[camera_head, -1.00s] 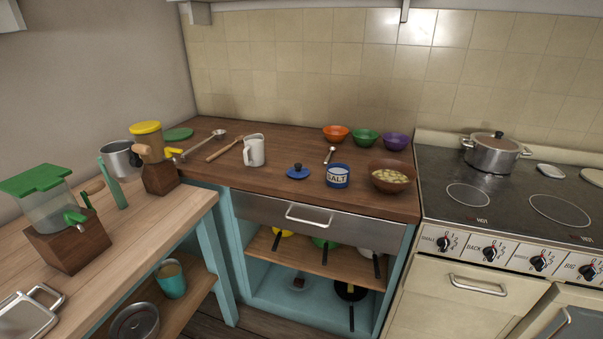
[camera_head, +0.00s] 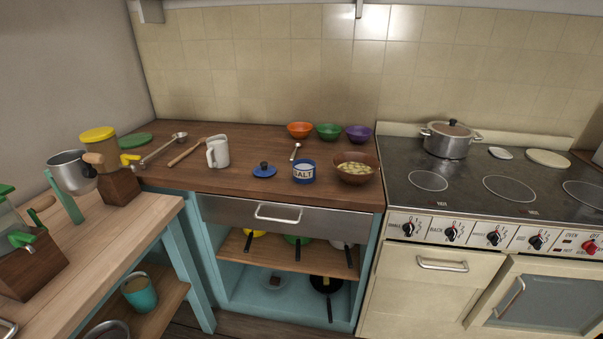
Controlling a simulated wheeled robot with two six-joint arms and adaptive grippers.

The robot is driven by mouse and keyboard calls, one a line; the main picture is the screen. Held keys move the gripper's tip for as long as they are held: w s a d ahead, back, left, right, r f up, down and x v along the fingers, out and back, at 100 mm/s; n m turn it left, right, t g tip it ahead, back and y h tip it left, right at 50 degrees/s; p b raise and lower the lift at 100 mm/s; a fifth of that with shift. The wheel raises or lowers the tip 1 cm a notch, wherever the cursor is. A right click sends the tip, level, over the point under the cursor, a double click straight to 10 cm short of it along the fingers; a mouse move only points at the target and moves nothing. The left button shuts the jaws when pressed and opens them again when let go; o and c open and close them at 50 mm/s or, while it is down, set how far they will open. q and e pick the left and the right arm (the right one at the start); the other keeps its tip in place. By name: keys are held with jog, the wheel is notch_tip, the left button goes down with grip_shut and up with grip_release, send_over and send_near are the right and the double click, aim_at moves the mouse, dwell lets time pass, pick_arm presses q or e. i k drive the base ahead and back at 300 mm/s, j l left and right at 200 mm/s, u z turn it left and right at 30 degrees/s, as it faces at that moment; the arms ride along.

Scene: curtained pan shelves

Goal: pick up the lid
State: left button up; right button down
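A small blue lid (camera_head: 265,171) with a dark knob lies on the wooden counter, left of the blue and white salt jar (camera_head: 304,173). The salt jar stands upright. A steel pot (camera_head: 447,143) on the stove has a lid (camera_head: 453,129) with a dark knob on it. Neither of my grippers is in view.
Orange, green and purple bowls stand at the counter's back. A brown bowl of food (camera_head: 355,169) is right of the salt jar, and a white jug (camera_head: 218,152) stands left of the blue lid. Pans sit on the open shelf (camera_head: 290,257) below.

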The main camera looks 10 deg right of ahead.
aim_at(265, 170)
jog(key=i+l, duration=0.35)
jog(key=l, duration=0.15)
jog(key=i+l, duration=0.3)
jog(key=l, duration=0.15)
jog(key=i+l, duration=0.35)
jog(key=l, duration=0.15)
jog(key=u, duration=1.6)
